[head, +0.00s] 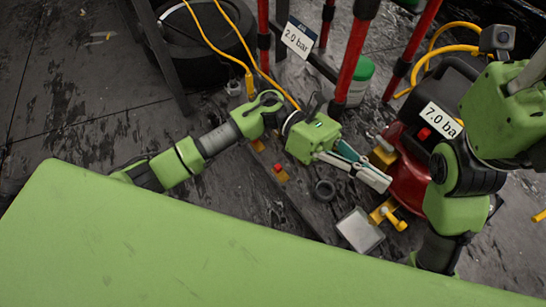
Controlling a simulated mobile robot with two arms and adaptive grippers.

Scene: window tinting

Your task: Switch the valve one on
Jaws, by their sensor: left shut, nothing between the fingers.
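My left gripper (382,181) reaches in from the left. Its pale fingers are together and empty, pointing right and down beside the red compressor (408,178). Yellow valve-like fittings show near it: one (386,212) just below the fingertips, and another (382,156) just above them at the compressor's edge. A small yellow fitting with a red top (280,172) stands to the left, below my left wrist. I cannot tell which fitting is valve one, or whether the fingers touch any. My right arm shows at the right, but its gripper is out of view.
Red poles (354,50) stand behind the gripper. A "2.0 bar" sign (299,38) and a "7.0 bar" sign (440,121) show. Yellow hoses (236,45) run at the back. A pale square plate (360,230) and a dark ring (325,189) lie below. Open floor (75,105) is at the left.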

